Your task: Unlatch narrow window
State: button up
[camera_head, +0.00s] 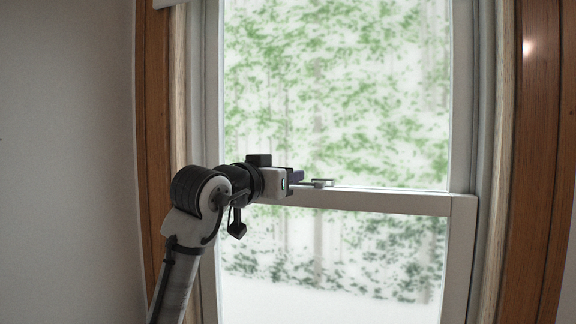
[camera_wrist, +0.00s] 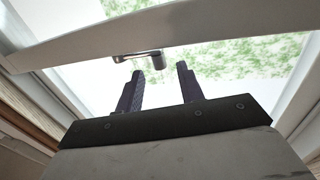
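The narrow window (camera_head: 465,215) fills the middle of the head view, with a white frame and a horizontal meeting rail (camera_head: 410,201). A small metal latch (camera_head: 322,183) sits on top of the rail. My gripper (camera_head: 300,183) reaches in from the left at rail height, close to the latch. In the wrist view the two dark fingers (camera_wrist: 160,75) stand apart with a gap between them, and nothing is gripped. The latch (camera_wrist: 158,60) shows just beyond the fingertips, roughly in line with the gap. I cannot tell whether they touch it.
Brown wooden trim (camera_head: 540,160) borders the window on the right, and similar trim (camera_head: 152,110) on the left. A plain grey wall (camera_head: 65,160) lies further left. The glass shows green foliage outside. The space right of the latch along the rail is clear.

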jog(key=shift+x, duration=0.9)
jog(key=shift+c, duration=0.2)
grip_shut()
